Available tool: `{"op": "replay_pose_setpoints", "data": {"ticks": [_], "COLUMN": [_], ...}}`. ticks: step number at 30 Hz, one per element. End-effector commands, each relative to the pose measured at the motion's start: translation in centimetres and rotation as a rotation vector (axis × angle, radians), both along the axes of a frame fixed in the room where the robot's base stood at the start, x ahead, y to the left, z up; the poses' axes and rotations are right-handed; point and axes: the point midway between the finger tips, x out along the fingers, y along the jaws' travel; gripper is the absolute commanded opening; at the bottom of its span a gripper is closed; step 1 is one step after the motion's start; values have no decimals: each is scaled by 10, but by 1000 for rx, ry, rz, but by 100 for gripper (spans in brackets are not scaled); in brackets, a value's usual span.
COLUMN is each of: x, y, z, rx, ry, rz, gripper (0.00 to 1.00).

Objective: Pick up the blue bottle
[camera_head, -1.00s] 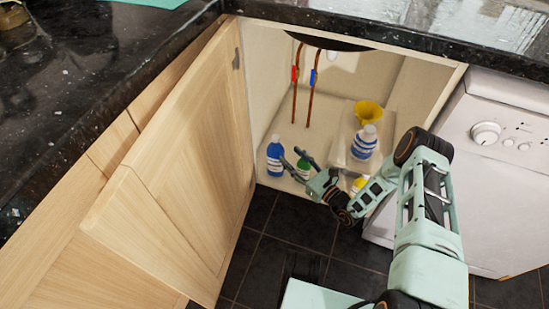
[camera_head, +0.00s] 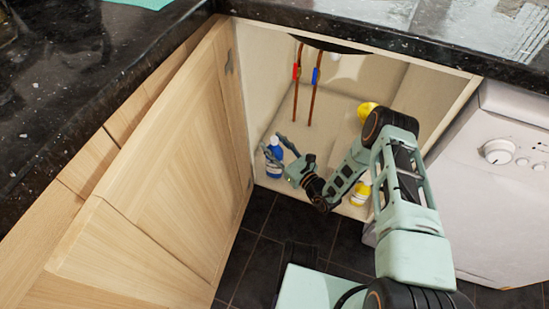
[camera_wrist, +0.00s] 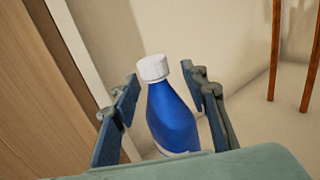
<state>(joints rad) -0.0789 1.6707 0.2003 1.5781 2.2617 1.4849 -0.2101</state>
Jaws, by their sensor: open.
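The blue bottle (camera_head: 274,153) with a white cap stands inside the open cupboard, near its left front side, close to the door. In the wrist view the blue bottle (camera_wrist: 170,118) shows between the two fingers, its white cap toward the far side. My gripper (camera_head: 273,146) is open and reaches in from the right, with its fingers around the upper part of the bottle. In the wrist view my gripper (camera_wrist: 162,88) has a finger on each side of the bottle. Gaps show on both sides near the cap; contact lower down cannot be told.
The wooden door (camera_head: 165,180) stands open just left of the bottle. A yellow bottle (camera_head: 360,192) and a yellow funnel (camera_head: 367,110) are right of my gripper. Copper pipes (camera_head: 313,90) run down behind. The dark countertop (camera_head: 430,40) overhangs the cupboard.

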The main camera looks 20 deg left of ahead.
Motion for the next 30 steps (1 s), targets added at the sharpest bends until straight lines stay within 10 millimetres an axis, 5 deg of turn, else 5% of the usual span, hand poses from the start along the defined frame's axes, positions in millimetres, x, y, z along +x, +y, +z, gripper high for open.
{"op": "replay_pose_setpoints", "data": {"ticks": [4,15,30], "x": [0,0,1], "y": [0,0,0], "z": [0,0,2], "rx": [0,0,2], "ry": [0,0,-3], "rz": [0,0,0], "gripper": [41,0,0]}}
